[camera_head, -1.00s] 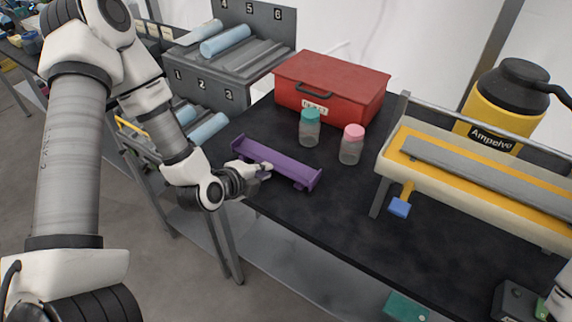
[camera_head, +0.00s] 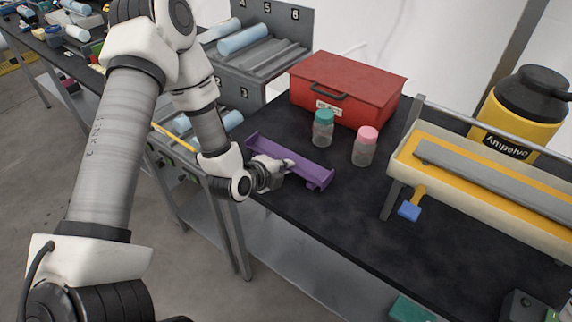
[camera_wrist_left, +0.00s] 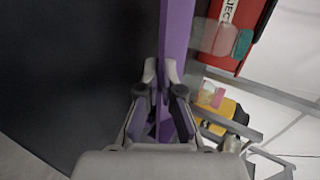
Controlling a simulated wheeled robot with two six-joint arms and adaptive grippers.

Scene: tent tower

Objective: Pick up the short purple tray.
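The short purple tray (camera_head: 296,163) is a long narrow trough with raised ends on the dark bench top, near its left edge. My left gripper (camera_head: 287,163) reaches in from the left and overlaps the tray's middle. In the left wrist view the tray (camera_wrist_left: 176,25) runs up and away as a purple strip. The gripper's two fingers (camera_wrist_left: 161,72) lie along its left side, with the right finger overlapping the purple and a narrow gap between the tips. Whether they clamp the tray wall is unclear. My right gripper is not in view.
A jar with a teal lid (camera_head: 323,128) and one with a pink lid (camera_head: 364,147) stand just behind the tray. A red box (camera_head: 347,88) is farther back. A yellow-topped machine (camera_head: 480,180) stands at the right.

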